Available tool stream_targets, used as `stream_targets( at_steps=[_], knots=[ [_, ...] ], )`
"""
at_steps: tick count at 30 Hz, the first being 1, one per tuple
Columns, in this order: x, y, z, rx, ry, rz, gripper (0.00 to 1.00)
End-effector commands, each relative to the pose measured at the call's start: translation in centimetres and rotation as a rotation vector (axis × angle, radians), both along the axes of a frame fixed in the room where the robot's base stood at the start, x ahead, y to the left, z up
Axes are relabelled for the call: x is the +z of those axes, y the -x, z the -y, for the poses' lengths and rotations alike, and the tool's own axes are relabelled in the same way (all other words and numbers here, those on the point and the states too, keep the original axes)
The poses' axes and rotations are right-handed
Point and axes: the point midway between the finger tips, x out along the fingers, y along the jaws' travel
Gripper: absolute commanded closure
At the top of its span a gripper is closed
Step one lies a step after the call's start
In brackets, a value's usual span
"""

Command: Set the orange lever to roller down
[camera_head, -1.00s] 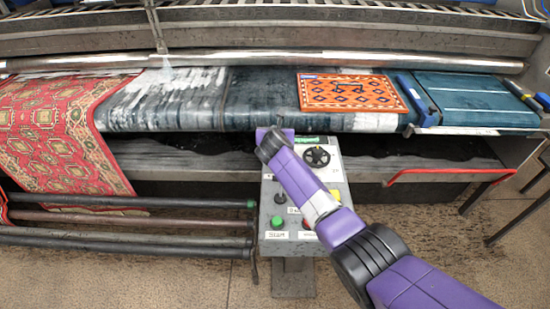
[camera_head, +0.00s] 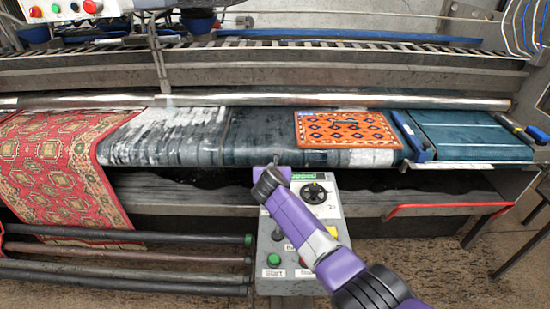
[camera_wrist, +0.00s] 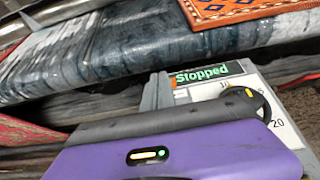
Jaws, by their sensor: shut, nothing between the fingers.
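My gripper (camera_head: 275,161) is at the far end of my purple arm, over the upper left of the grey control panel (camera_head: 265,262). Its small dark tip looks shut and empty; the fingers do not show clearly in the wrist view. A green display reading "Stopped" (camera_wrist: 203,73) is on the panel, close to the purple housing of my wrist. A small orange patch (camera_wrist: 181,94) shows beside the display, but I cannot tell whether it is the orange lever. No orange lever is clear in the head view; my arm hides part of the panel.
A red rug (camera_head: 55,170) hangs at left above dark rollers (camera_head: 130,276). A red rail (camera_head: 450,206) is at right.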

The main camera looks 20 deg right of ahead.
Motion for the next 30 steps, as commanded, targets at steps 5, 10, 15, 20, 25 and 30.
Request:
stream_targets(
  at_steps=[5, 10, 15, 20, 25, 30],
  knots=[
    [2.8, 0.5, -1.0, 0.000, -0.001, 0.005, 1.00],
    [5.7, 1.1, -1.2, 0.000, -0.001, 0.004, 1.00],
    [8.4, 1.7, -1.3, 0.000, 0.000, 0.003, 1.00],
    [10.1, 2.0, -1.4, 0.000, 0.001, 0.002, 1.00],
    [10.8, 2.2, -1.5, 0.000, 0.001, 0.001, 1.00],
    [10.8, 2.2, -1.5, 0.000, 0.001, 0.000, 1.00]
  ],
)
